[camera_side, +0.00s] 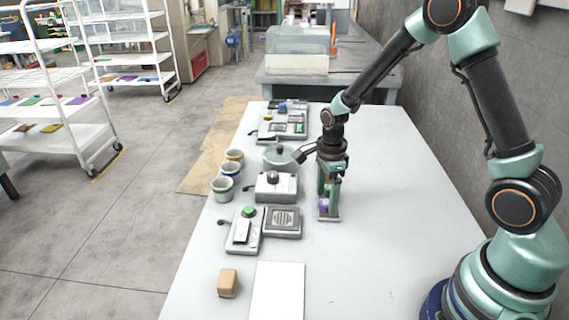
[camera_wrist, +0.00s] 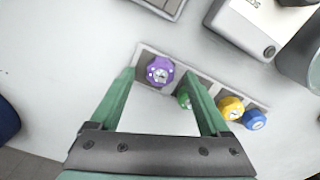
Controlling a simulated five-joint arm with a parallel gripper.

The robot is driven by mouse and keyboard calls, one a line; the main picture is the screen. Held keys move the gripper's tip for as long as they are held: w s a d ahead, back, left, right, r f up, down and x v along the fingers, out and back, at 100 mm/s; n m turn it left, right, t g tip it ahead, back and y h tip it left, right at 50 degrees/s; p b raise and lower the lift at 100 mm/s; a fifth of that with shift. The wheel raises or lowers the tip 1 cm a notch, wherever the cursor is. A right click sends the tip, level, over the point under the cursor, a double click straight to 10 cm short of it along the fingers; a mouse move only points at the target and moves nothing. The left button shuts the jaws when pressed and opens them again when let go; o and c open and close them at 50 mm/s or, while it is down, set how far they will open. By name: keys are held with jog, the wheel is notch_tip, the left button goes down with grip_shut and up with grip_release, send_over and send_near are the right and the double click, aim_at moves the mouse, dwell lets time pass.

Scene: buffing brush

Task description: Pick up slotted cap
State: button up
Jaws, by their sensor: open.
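Several coloured caps sit in a row on a narrow pale tray (camera_wrist: 228,91). The purple cap (camera_wrist: 160,72) has pale marks on its top; I cannot tell clearly which cap is slotted. A green cap (camera_wrist: 184,98) is partly hidden by my right finger. A yellow cap (camera_wrist: 231,107) and a blue cap (camera_wrist: 254,119) sit further right. My gripper (camera_wrist: 163,82) is open and points down, with the purple cap between its fingertips in the picture; contact cannot be told. In the side view my gripper (camera_side: 328,203) is low over the tray, with purple showing between its fingers.
Several cups (camera_side: 224,188) stand along the table's left side, with a panel with a green button (camera_side: 244,230) nearer. A tan block (camera_side: 228,283) lies in front. The table's right side is clear.

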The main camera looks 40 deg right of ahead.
jog(key=shift+f, duration=0.45)
grip_shut()
